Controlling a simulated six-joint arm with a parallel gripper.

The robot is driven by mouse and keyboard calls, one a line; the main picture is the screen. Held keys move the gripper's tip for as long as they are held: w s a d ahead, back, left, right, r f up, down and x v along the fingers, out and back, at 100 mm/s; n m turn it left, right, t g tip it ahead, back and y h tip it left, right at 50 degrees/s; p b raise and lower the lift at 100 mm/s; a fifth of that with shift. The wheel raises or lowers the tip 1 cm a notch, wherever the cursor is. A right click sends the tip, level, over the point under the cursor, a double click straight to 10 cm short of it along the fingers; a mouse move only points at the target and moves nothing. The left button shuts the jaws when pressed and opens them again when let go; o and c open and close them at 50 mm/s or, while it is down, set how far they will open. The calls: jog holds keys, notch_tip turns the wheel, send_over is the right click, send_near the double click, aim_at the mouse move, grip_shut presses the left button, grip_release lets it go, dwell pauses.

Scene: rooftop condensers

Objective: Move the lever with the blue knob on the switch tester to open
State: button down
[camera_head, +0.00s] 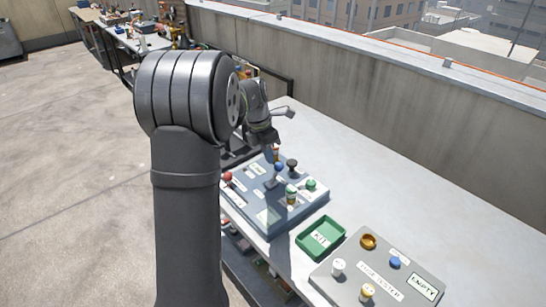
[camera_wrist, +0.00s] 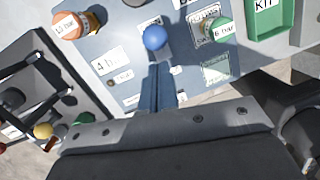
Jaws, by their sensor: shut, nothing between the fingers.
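The blue-grey box with several knobs (camera_head: 262,222), which I take for the switch tester, stands on the table; its label is too small to read. Its blue knob (camera_head: 279,167) is near the back, and shows as a round ball in the wrist view (camera_wrist: 155,38). My gripper (camera_head: 271,150) is over the back of the box, close to the knob. In the wrist view its fingers (camera_wrist: 157,88) look shut and empty, with their tips just below the knob in the picture. Whether they touch it, and the lever's exact position, I cannot tell.
A green KIT tray (camera_head: 301,240) sits beside the box. A grey tester panel (camera_head: 330,284) with its own small blue knob (camera_head: 395,262) is at the front right. Orange "5 bar"-like (camera_wrist: 70,27) and green 6 bar (camera_wrist: 217,30) knobs stand near. The table's right side is clear.

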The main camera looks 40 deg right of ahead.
notch_tip(320, 180, up, 11)
jog(key=w+a, duration=0.1)
jog(key=a, duration=0.1)
jog(key=shift+w, duration=0.35)
jog(key=shift+f, duration=0.15)
jog(key=shift+s+a+f+m+h, duration=0.1)
jog(key=shift+s+a+f+h, duration=0.35)
jog(key=shift+f+h, duration=1.2)
jog(key=shift+s+a+f+m+h, duration=0.1)
jog(key=shift+s+a+f+h, duration=0.35)
jog(key=shift+f, duration=2.4)
jog(key=shift+s+a+f+m+h, duration=0.15)
jog(key=shift+a+f+h, duration=0.8)
jog(key=shift+f, duration=1.3)
jog(key=shift+d+h, duration=0.1)
jog(key=shift+h, duration=0.15)
jog(key=shift+d, duration=0.15)
